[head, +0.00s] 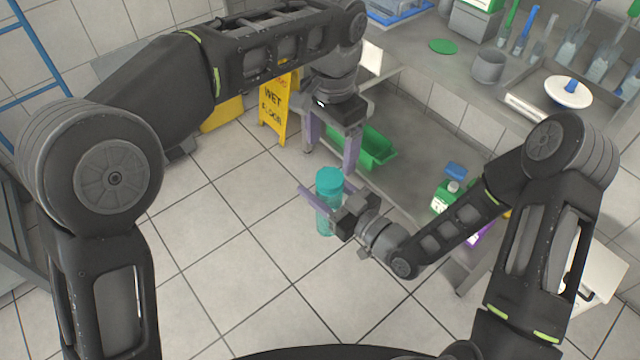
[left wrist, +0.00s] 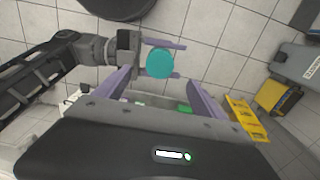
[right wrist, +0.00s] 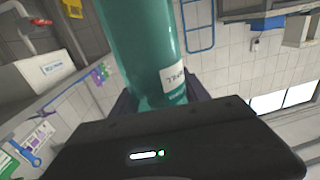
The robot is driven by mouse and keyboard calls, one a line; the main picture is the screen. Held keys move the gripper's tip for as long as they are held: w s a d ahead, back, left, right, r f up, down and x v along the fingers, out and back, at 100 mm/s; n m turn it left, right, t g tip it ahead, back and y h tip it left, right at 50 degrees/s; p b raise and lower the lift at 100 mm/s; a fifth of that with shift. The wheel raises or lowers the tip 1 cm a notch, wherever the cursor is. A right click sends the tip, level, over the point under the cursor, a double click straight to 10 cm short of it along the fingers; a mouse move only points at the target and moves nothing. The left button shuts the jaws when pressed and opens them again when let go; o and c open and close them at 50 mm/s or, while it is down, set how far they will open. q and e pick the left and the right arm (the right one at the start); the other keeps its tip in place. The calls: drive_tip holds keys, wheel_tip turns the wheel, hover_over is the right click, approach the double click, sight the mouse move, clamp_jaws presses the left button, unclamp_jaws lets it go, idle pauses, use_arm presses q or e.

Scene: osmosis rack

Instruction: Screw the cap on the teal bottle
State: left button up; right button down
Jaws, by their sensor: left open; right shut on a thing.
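The teal bottle (head: 325,222) is held upright in the air between the fingers of my right gripper (head: 326,200). A brighter teal cap (head: 329,178) sits at its top; whether it is tight cannot be told. In the left wrist view the cap (left wrist: 160,63) is a round disc, seen from above. My left gripper (head: 332,145) is open and empty above the cap, its fingers pointing down and apart from it. In the right wrist view the bottle (right wrist: 145,45) stands between the right fingers, a white label low on its side.
A grey steel counter (head: 455,85) with a lower shelf (head: 410,150) runs along the right. The shelf carries a green bin (head: 372,148) and a white-and-green bottle (head: 445,195). A yellow wet-floor sign (head: 272,115) stands behind. The tiled floor left of the bottle is clear.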

use_arm(q)
drive_tip(key=w+a+f+m+t+h, duration=0.15)
drive_tip(key=w+f+h, duration=0.25)
drive_tip(key=w+f, duration=0.5)
drive_tip(key=w+a+f+n+t, duration=0.1)
drive_tip(key=a+f+n, duration=0.15)
drive_tip(key=f, duration=0.45)
drive_tip(key=w+a+f+n+t, duration=0.1)
drive_tip(key=w+a+f, duration=0.15)
drive_tip(key=f, duration=0.45)
drive_tip(key=s+a+f+n+g, duration=0.1)
drive_tip(key=s+a+f+n, duration=0.15)
drive_tip(key=s+f, duration=0.5)
drive_tip(key=s+a+f+n+g, duration=0.15)
drive_tip(key=s+f+n, duration=0.3)
drive_tip(key=s, duration=0.55)
drive_tip(key=s+a+f+n, duration=0.1)
drive_tip(key=s+f+n, duration=0.1)
drive_tip(key=s, duration=0.5)
drive_tip(key=s+a+f+n, duration=0.1)
drive_tip(key=s+a+f, duration=0.1)
drive_tip(key=s, duration=0.6)
drive_tip(key=shift+n, duration=0.4)
